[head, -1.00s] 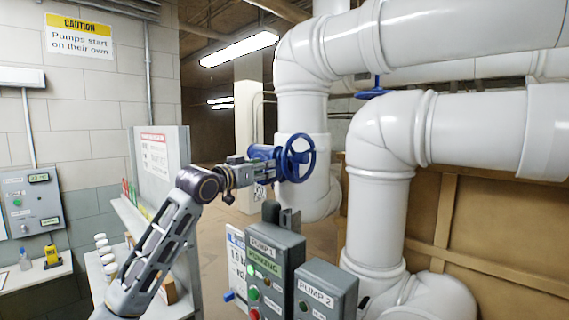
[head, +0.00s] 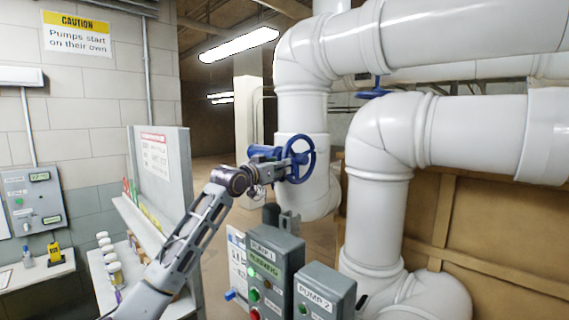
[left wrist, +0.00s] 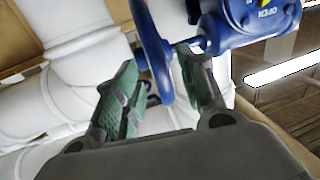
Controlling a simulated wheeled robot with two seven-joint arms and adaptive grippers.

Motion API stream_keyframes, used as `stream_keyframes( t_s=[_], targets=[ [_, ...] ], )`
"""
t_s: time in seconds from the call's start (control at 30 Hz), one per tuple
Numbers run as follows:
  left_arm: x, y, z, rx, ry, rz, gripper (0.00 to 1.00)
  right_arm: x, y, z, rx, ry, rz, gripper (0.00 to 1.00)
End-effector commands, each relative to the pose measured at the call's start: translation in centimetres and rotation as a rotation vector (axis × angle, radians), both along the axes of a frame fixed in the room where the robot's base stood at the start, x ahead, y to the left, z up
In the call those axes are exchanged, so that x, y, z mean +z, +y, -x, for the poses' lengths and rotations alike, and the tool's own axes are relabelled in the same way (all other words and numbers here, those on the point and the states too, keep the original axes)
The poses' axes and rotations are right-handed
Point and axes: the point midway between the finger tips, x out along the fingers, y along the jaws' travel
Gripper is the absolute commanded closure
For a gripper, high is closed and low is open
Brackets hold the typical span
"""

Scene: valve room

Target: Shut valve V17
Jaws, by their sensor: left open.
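A blue valve handwheel (head: 301,158) stands upright on a blue valve body (head: 256,152) at the white vertical pipe in the head view. No V17 tag is readable. My left gripper (head: 287,167) is at the wheel's left side. In the left wrist view the wheel's rim (left wrist: 150,40) passes between the two green-padded fingers of my left gripper (left wrist: 165,75). The fingers are apart, one on each side of the rim; whether either touches it I cannot tell. The blue valve body (left wrist: 240,20) there bears the word OPEN. My right gripper is not in view.
Pump control boxes (head: 277,258) marked PUMP 1 and PUMP 2 (head: 324,290) stand below the valve. Large white pipes (head: 378,215) fill the right. Another blue handwheel (head: 375,92) sits farther back. A grey panel (head: 160,170) and a shelf with bottles are at left.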

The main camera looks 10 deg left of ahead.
Motion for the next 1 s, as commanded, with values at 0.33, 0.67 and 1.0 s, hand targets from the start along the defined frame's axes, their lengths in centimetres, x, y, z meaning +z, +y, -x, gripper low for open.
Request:
stream_keyframes(
  t_s=[0.33, 0.67, 1.0],
  targets=[
    [0.1, -1.1, -2.4, 0.0, 0.001, 0.0, 0.59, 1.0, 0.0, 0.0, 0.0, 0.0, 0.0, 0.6],
    [0.0, -1.6, -3.4, 0.0, 0.0, 0.0, 0.59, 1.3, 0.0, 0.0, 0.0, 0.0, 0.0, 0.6],
    [0.0, -1.6, -3.4, 0.0, 0.0, 0.0, 0.68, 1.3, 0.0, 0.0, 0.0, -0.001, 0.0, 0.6]
  ],
)
